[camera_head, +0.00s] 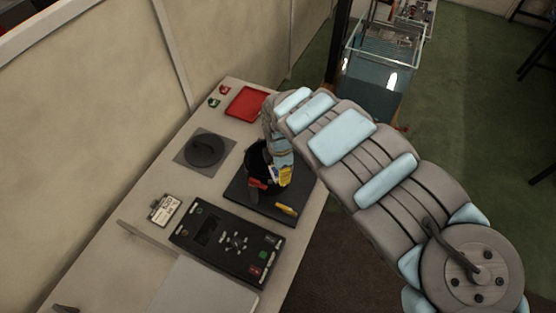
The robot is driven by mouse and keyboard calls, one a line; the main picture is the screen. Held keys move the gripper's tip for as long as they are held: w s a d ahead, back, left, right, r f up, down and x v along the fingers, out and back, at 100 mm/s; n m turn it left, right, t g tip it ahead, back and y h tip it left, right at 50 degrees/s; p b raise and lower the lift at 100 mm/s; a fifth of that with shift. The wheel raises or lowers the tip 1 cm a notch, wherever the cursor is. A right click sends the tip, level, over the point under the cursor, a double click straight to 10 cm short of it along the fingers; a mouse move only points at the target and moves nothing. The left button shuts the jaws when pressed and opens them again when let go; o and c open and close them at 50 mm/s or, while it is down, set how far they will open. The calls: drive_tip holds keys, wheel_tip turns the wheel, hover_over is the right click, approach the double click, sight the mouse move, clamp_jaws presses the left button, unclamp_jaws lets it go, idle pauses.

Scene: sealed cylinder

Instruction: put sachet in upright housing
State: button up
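The upright housing (254,157) is a black, round, open-looking cylinder on a dark square mat (252,201) at the middle of the bench. My gripper (275,174) points down at the housing's right side and overlaps it in the picture. A small white and blue piece (272,171), possibly the sachet, shows at the fingertips. I cannot tell whether it is held or inside the housing. Small red (258,184) and yellow (286,176) parts show beside it. My arm and wrist hide part of the housing, and the finger opening is unclear.
A round black lid-like piece (205,151) lies on a grey mat to the left. A red tray (247,102) lies behind. A black button panel (229,242) and white card (165,209) lie in front. A yellow piece (287,210) lies on the dark mat.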

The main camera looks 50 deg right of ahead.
drive_tip(key=shift+s+a+r+p, duration=0.25)
drive_tip(key=shift+s+r+p, duration=0.25)
drive_tip(key=shift+p, duration=0.55)
drive_tip(key=shift+s+a+r+p, duration=0.25)
drive_tip(key=shift+s+p, duration=0.3)
drive_tip(key=shift+p, duration=0.5)
drive_tip(key=shift+s+a+r+p, duration=0.15)
drive_tip(key=shift+s+a+p, duration=0.1)
drive_tip(key=shift+s+p, duration=0.45)
drive_tip(key=w+a+r+m+p, duration=0.45)
drive_tip(key=w+a+r, duration=0.95)
drive_tip(key=w+a, duration=0.35)
drive_tip(key=w+a+r+m+p, duration=0.1)
drive_tip(key=w+a+r+m, duration=0.3)
drive_tip(key=a+r, duration=0.5)
drive_tip(key=w+a+r+m+p, duration=0.1)
drive_tip(key=w+a+r+m, duration=0.3)
drive_tip(key=a+r, duration=0.5)
drive_tip(key=shift+w+r+p, duration=0.2)
drive_tip(key=shift+r+p, duration=0.15)
drive_tip(key=shift+r, duration=0.15)
drive_tip(key=shift+a+m, duration=0.1)
drive_tip(key=shift+m, duration=0.15)
